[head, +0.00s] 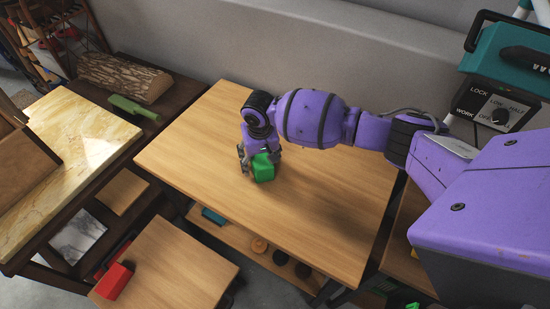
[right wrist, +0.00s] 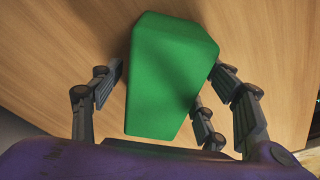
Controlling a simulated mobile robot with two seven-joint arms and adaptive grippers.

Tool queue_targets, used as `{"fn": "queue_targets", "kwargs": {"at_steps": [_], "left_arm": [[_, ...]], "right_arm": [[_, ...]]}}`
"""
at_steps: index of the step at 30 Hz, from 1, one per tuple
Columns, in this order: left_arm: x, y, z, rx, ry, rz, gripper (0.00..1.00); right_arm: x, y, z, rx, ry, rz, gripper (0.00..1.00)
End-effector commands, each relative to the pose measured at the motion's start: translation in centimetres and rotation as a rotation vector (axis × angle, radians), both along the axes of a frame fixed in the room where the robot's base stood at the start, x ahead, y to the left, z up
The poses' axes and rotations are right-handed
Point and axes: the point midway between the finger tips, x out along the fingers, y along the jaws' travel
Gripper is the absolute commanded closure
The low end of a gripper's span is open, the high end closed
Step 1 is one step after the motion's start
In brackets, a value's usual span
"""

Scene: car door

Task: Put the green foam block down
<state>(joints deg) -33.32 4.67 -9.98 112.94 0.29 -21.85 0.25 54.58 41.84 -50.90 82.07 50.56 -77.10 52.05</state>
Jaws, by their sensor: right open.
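The green foam block (head: 263,168) sits on the wooden table (head: 330,215), near its middle. In the right wrist view the green foam block (right wrist: 165,75) lies between the spread fingers, with the wood grain of the tabletop behind it. My right gripper (head: 250,158) is down at the block, pointing at the table. Its fingers show apart in the right wrist view (right wrist: 170,95), with a gap on the left side; on the right a finger is very near the block, and I cannot tell if it touches. My left gripper is not in view.
A red object (head: 115,281) lies on a lower wooden surface (head: 180,270). The tabletop around the block is clear.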

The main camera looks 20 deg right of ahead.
Motion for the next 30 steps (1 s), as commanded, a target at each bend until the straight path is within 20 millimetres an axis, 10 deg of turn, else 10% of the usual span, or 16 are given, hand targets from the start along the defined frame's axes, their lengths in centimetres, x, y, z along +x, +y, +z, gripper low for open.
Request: {"fn": "queue_targets", "kwargs": {"at_steps": [3,15,30], "left_arm": [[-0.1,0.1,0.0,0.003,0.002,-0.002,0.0],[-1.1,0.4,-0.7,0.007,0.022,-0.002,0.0],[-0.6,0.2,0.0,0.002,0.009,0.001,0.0]], "right_arm": [[0.2,0.1,0.3,0.0,-0.004,0.001,0.31],[0.2,0.1,0.3,0.0,-0.003,0.001,0.83],[0.3,0.1,3.1,0.001,-0.007,0.001,0.84]]}}
